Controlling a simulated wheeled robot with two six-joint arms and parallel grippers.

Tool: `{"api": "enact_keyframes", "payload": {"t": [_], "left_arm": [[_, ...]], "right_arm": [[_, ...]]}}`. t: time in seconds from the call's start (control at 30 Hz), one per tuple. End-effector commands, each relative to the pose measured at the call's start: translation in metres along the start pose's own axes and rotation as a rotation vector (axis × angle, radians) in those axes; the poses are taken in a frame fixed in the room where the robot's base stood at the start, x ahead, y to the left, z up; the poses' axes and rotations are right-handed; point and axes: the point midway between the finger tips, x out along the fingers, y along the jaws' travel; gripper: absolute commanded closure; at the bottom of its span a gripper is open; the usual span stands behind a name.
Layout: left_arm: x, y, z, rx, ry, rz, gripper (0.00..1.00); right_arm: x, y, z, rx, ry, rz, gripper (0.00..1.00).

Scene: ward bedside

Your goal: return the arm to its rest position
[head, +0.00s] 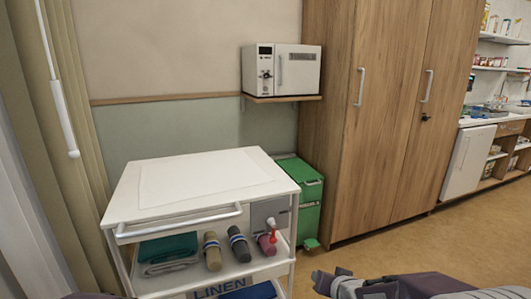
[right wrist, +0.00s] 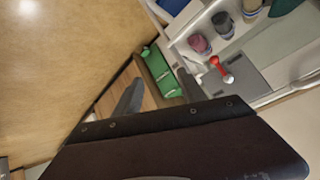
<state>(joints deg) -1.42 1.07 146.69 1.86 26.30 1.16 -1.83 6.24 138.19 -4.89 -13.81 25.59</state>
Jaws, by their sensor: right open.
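My right gripper (right wrist: 160,83) is open in the right wrist view. Its two dark fingers stand apart with nothing between them. In the head view my right arm comes in at the lower right edge, and its gripper end (head: 332,283) is low over the floor, right of the white linen cart (head: 150,183). My left gripper does not show; only a sliver of a dark purple part is at the bottom left edge.
The cart's top is bare; its shelf holds rolled bundles (head: 238,245) and folded cloths (head: 168,247). A green bin (head: 308,190) stands behind it, beside the wooden wardrobe (head: 385,120). A white box appliance (head: 295,70) sits on a wall shelf. Open floor (head: 430,245) lies to the right.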

Motion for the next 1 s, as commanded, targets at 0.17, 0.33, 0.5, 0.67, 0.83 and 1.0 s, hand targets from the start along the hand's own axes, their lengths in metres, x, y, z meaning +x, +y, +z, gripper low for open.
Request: {"api": "enact_keyframes", "payload": {"t": [0.17,0.33,0.5,0.67,0.83,1.0], "left_arm": [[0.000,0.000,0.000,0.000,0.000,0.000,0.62],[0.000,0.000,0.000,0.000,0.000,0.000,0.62],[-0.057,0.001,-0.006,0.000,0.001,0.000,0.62],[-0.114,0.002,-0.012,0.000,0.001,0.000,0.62],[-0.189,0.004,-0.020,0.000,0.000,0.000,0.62],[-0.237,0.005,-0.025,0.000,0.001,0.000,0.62]], "right_arm": [[-0.037,0.043,0.092,-0.101,-0.330,0.133,0.52],[-0.079,0.067,0.168,-0.207,-0.654,0.179,0.52],[-0.129,0.054,0.142,-0.282,-0.745,0.164,0.52],[-0.166,0.038,0.101,-0.281,-0.743,0.164,0.52],[-0.215,0.017,0.048,-0.280,-0.743,0.164,0.52],[-0.246,0.003,0.014,-0.280,-0.742,0.165,0.52]]}}
